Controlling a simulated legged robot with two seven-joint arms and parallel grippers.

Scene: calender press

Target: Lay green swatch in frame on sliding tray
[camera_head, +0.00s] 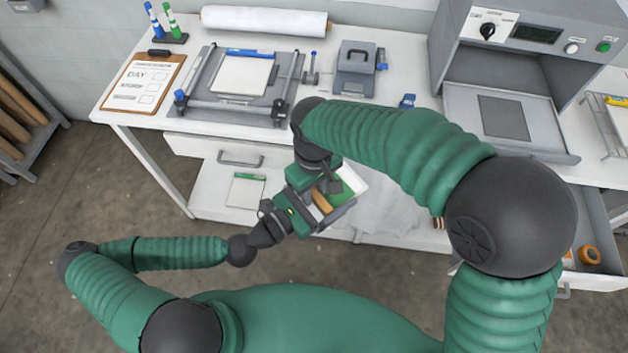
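The press's sliding tray (464,98) is pulled out at the right, with a flat dark grey rectangular frame area (503,118) on it and nothing lying in it. My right gripper (326,184) and my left gripper (302,206) meet close together in front of the table edge. A flat piece with green and white (352,186) shows just beyond them and looks like the green swatch. It is partly hidden by the grippers. I cannot tell which gripper holds it, or whether either is shut. A white card with a green strip (246,190) lies on the lower shelf.
A cutting board (201,76) with a blue-striped white sheet (242,77), a clipboard (143,83), marker pens, a white roll (264,20) and a grey device (355,68) stand on the table. The press (530,55) is at back right. An open drawer (597,232) holds orange tape (589,255).

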